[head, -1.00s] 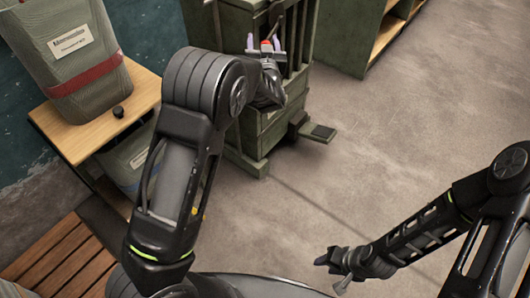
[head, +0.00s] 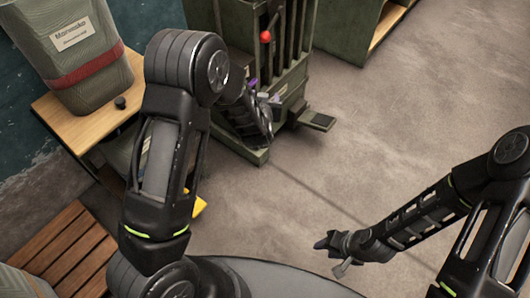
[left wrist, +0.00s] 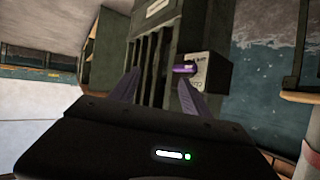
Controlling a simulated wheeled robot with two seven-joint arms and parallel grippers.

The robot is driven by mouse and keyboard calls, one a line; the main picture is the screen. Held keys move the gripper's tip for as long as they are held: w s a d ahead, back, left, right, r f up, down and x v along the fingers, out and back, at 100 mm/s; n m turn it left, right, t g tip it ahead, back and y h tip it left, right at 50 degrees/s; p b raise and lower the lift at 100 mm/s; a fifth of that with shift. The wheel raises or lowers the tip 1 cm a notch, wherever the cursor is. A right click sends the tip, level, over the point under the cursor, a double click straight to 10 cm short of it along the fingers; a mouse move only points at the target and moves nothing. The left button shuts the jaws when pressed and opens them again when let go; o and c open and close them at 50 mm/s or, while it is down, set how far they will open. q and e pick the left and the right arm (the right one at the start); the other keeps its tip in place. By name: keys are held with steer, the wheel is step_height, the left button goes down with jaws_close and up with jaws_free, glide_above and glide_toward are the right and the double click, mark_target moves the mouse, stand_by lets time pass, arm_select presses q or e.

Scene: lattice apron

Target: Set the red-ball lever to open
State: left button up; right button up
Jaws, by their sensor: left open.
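The red-ball lever (head: 266,36) is on the front of a green slatted cabinet (head: 228,28); its red ball shows clearly in the head view. I cannot make out the ball in the left wrist view. My left gripper (head: 262,92) is below the ball, in front of the cabinet, partly hidden by its own forearm. In the left wrist view its two purple-tipped fingers (left wrist: 158,92) stand wide apart with nothing between them, facing the slatted cabinet front. My right gripper (head: 335,248) hangs low over the floor, away from the cabinet; its jaw gap is unclear.
A wooden-topped stand (head: 72,122) with a grey-green container (head: 75,55) and a small black knob is left of my left arm. A pedal-like plate (head: 317,121) sticks out at the cabinet's foot. A wooden slatted platform (head: 62,250) lies lower left. Floor at right is clear.

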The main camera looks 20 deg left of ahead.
arm_select(q)
steer(key=s+d+f+g+h+p, duration=0.1)
steer(key=s+d+f+g, duration=0.1)
steer(key=s+f, duration=0.3)
steer(key=s+d+f+g+h+p, duration=0.1)
steer(key=s+d+f+g, duration=0.1)
steer(key=s+f, duration=0.4)
steer(key=shift+s+d+g+h+p, duration=0.25)
steer(key=shift+s+g+h, duration=0.2)
steer(key=shift+s, duration=0.95)
steer(key=shift+c, duration=0.2)
